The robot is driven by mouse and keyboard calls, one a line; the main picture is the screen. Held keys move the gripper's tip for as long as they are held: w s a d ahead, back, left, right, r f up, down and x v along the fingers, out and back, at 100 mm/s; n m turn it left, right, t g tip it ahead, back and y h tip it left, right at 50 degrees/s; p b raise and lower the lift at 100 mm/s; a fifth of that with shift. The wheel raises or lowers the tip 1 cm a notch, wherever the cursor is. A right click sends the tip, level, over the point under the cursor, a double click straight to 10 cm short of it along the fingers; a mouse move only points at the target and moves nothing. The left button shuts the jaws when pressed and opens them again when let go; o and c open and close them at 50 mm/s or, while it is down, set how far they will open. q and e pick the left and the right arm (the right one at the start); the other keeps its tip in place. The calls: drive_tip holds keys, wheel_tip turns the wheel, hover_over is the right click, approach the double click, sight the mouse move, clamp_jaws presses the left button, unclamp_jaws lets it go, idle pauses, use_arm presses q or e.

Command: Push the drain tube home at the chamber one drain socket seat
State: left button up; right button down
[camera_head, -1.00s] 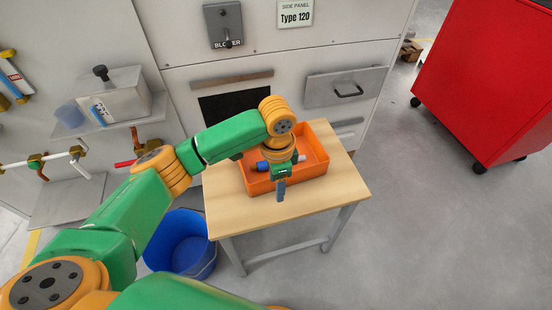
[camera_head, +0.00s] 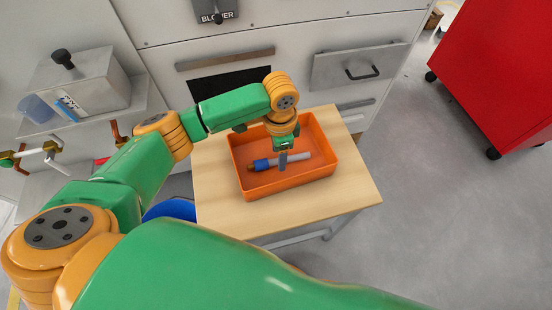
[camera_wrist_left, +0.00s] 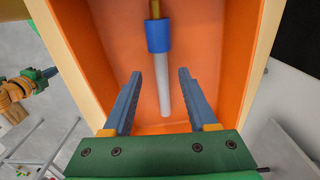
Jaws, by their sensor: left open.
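The drain tube lies in an orange tray (camera_head: 240,180) on a small wooden table. The tube has a pale grey shaft (camera_head: 298,157), a blue collar (camera_head: 262,165) and a brass-coloured end. In the left wrist view its shaft (camera_wrist_left: 162,85) runs between the open fingers, with the blue collar (camera_wrist_left: 159,36) beyond the fingertips. My left gripper (camera_head: 283,168) points down over the tray, above the tube; it also shows in the wrist view (camera_wrist_left: 160,72), open and holding nothing. I cannot identify the chamber one drain socket seat.
The wooden table (camera_head: 345,195) has bare top around the tray. A blue bucket (camera_head: 170,209) is partly hidden behind my arm. A red cabinet (camera_head: 495,75) stands right. Pipes with valves (camera_head: 40,152) and a grey box (camera_head: 85,80) are at left. Floor at right is clear.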

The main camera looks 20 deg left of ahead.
use_arm(q)
wheel_tip(320, 180, down, 2)
drive_tip(key=shift+w+f, duration=0.15)
drive_tip(key=shift+f, duration=0.05)
drive_tip(key=shift+r, duration=0.1)
clamp_jaws()
